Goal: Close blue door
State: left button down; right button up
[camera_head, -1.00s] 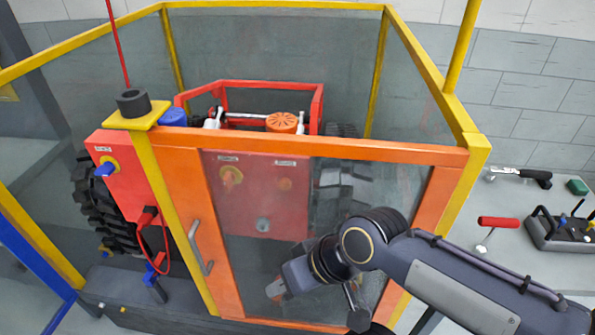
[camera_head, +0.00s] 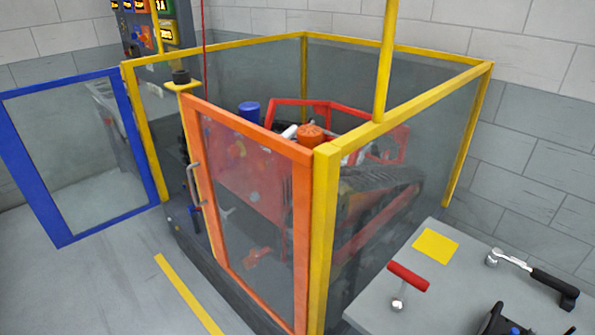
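The blue door (camera_head: 38,183) is a blue frame with a clear pane at the left of the head view. It stands swung out from the yellow-framed enclosure (camera_head: 320,230), joined near its left yellow post. The opening on that side is partly hidden behind the orange door (camera_head: 304,240). The orange door, with a grey handle on its left edge, sits in the front of the enclosure and looks shut.
A grey table (camera_head: 375,305) at the lower right holds a red-handled tool (camera_head: 408,277), a black-handled tool (camera_head: 553,287) and a yellow square (camera_head: 436,246). A red tracked machine stands inside the enclosure. The floor at the lower left is clear, with a yellow stripe (camera_head: 188,292).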

aim_at(14, 154)
jog(key=i+j, duration=0.25)
jog(key=j, duration=0.35)
jog(key=i+j, duration=0.2)
jog(key=j, duration=0.45)
jog(key=i+j, duration=0.25)
jog(key=j, duration=0.35)
jog(key=i+j+z, duration=0.1)
jog(key=j, duration=0.5)
jog(key=i+j, duration=0.35)
jog(key=j, duration=0.3)
jog(key=i+j, duration=0.2)
jog(key=j, duration=0.4)
jog(key=i+j, duration=0.2)
jog(key=j, duration=0.45)
jog(key=i+j, duration=0.2)
jog(key=j, duration=0.45)
jog(key=z, duration=0.05)
